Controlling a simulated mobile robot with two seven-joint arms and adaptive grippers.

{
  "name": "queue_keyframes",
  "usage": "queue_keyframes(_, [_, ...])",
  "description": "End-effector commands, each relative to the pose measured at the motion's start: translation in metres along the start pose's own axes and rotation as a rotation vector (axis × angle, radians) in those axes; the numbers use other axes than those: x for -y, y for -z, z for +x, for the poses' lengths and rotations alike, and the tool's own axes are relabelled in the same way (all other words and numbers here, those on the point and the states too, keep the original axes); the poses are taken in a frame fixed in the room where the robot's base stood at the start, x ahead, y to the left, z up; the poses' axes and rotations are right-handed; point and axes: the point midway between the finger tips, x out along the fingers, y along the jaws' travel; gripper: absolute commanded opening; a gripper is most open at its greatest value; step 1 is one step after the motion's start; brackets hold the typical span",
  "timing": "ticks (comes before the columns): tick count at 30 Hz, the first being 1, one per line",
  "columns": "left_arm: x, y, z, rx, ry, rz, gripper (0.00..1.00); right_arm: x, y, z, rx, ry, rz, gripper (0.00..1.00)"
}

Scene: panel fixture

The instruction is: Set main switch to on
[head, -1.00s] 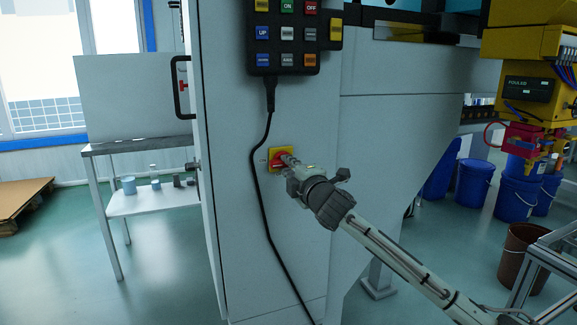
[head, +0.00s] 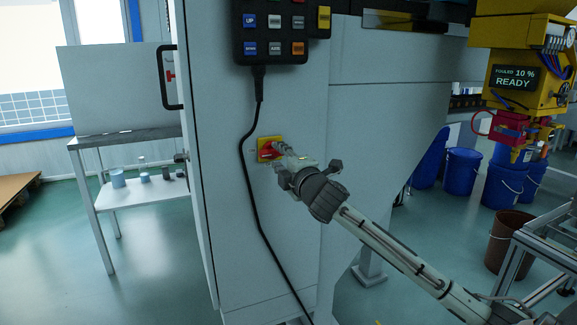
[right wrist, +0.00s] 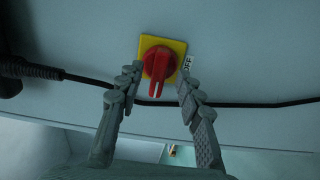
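The main switch is a red rotary knob (right wrist: 159,66) on a yellow square plate (right wrist: 148,42), fixed to a pale cabinet panel. In the right wrist view its grip points toward the bottom of the picture, and an OFF label (right wrist: 188,63) stands at the plate's right edge. The switch (head: 266,153) is also in the head view, partly covered by my fingers. My right gripper (right wrist: 161,84) is open, one finger on each side of the knob, with gaps visible. Whether a finger touches it is unclear. My left gripper is not in view.
A black cable (head: 247,170) hangs from a button pendant (head: 270,35) and passes just left of the switch. A black door handle (head: 164,78) juts out at left. Blue buckets (head: 462,168) and a yellow machine (head: 520,50) are at right.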

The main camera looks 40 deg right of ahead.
Motion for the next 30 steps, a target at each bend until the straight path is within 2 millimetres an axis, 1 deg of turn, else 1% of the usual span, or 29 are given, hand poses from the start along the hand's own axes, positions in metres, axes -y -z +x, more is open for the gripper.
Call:
queue_keyframes(9, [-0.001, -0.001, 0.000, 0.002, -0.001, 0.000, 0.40, 0.002, 0.001, -0.068, -0.002, 0.003, -0.001, 0.36])
queue_keyframes(12, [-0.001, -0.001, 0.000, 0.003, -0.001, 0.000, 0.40, 0.001, 0.000, -0.085, 0.000, 0.003, -0.001, 0.36])
queue_keyframes(15, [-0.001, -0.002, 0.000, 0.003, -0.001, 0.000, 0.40, 0.001, 0.000, -0.097, 0.000, 0.002, 0.000, 0.36])
queue_keyframes(18, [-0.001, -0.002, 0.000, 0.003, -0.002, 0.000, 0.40, 0.000, 0.000, -0.104, 0.000, 0.001, 0.000, 0.36])
queue_keyframes(21, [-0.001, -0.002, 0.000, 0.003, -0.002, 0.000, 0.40, 0.000, 0.000, -0.106, 0.001, 0.000, 0.000, 0.36])
queue_keyframes(30, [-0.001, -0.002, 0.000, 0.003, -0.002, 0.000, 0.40, 0.000, 0.000, -0.106, 0.001, 0.000, 0.000, 0.36])
